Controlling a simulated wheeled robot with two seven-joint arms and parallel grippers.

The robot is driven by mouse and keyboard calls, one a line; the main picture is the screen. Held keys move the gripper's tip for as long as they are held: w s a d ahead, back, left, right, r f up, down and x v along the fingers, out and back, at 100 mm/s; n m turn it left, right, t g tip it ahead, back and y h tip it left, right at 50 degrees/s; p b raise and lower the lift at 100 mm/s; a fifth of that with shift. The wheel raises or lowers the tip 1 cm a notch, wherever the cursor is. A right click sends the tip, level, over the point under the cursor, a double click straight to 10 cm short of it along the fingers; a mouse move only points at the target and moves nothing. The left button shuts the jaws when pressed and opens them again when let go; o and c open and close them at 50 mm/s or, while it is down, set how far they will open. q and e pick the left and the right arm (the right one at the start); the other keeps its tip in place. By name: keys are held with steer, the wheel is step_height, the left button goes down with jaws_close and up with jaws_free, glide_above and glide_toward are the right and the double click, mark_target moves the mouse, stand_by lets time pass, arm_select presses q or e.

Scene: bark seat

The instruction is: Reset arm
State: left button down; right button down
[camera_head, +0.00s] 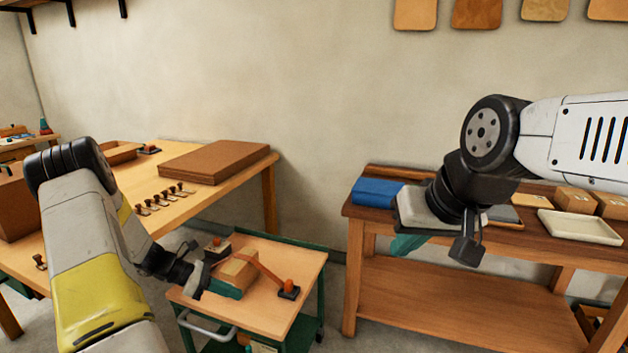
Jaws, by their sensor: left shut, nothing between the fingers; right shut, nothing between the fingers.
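My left arm comes in from the left, and its gripper (226,289) with teal fingers is at the left side of the small cart top. It is shut and empty, close beside a tan block (238,270); I cannot tell whether they touch. My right arm comes in from the right. Its gripper (402,246) is shut and empty in front of the right workbench (358,212), with its teal fingers pointing left and down. Part of the bench top is hidden behind it.
The wooden-topped cart (258,316) holds an orange-brown strap (258,264) and an orange-knobbed piece (289,288). The left table bears brown sheets (214,161) and several small stamp-like tools (165,196). A blue folded cloth (376,192), a pale tray (580,228) and cardboard boxes (576,199) are on the right bench.

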arm_select(q)
steer(key=s+d+r+m+y, duration=0.2)
steer(key=s+r+m, duration=0.15)
steer(key=r, duration=0.35)
steer(key=s+d+r+m+y, duration=0.2)
steer(key=r+m, duration=0.2)
steer(key=r, duration=0.3)
steer(key=s+d+r+m+y, duration=0.2)
steer(key=r+m, duration=0.2)
steer(key=r, duration=0.3)
steer(key=s+d+r+m+t+y, duration=0.2)
steer(key=s+r+m+t+y, duration=0.1)
steer(key=s+r+m, duration=0.8)
steer(key=shift+s+d+t, duration=0.25)
steer(key=shift+s+t, duration=0.55)
steer(key=shift+s, duration=1.15)
